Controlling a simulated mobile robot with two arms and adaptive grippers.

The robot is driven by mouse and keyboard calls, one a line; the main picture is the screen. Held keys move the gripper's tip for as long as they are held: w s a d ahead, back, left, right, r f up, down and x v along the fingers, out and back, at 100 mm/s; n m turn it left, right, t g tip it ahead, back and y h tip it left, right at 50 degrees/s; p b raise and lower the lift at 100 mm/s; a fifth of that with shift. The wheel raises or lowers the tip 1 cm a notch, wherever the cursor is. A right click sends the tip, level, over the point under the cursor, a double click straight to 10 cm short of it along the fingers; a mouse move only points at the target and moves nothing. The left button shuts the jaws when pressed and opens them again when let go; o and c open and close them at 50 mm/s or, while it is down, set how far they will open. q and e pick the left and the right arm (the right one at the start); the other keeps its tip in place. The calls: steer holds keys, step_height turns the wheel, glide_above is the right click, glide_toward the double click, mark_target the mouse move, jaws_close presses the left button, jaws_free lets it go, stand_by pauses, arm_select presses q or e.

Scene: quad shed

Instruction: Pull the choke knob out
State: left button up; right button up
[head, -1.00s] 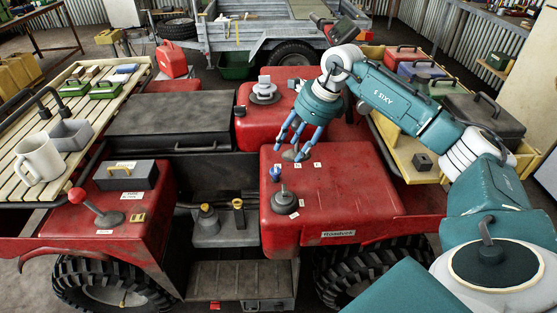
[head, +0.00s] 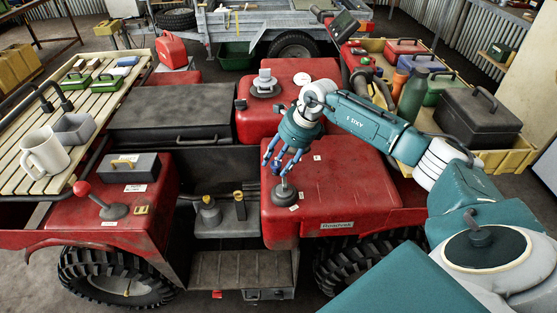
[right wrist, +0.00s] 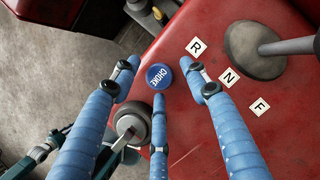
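The blue choke knob (right wrist: 159,76), lettered CHOKE, sits on the red bodywork in the right wrist view. My right gripper (right wrist: 159,80) is open, with its three blue fingers spread around the knob. One fingertip is left of it, one right, and one just below it in the picture. Whether any finger touches it I cannot tell. In the head view my right gripper (head: 279,168) is over the red tank cover (head: 340,185), and its fingers hide the knob.
A grey lever with a round base (right wrist: 256,50) stands beside the R, N, F labels. Another round-based lever (head: 284,193) stands close to the fingers.

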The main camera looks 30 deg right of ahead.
mark_target(273, 162)
jaws_close()
steer(key=shift+r+p, duration=0.4)
steer(key=shift+r, duration=1.05)
arm_select(q)
steer(key=shift+s+a+r, duration=0.25)
steer(key=shift+a+r, duration=0.05)
steer(key=shift+r, duration=0.05)
arm_select(e)
steer(key=shift+w, duration=0.1)
steer(key=shift+o, duration=1)
jaws_free()
steer(key=shift+a, duration=0.1)
arm_select(q)
steer(key=shift+a, duration=0.1)
arm_select(e)
steer(key=shift+r, duration=0.1)
steer(key=v, duration=1.2)
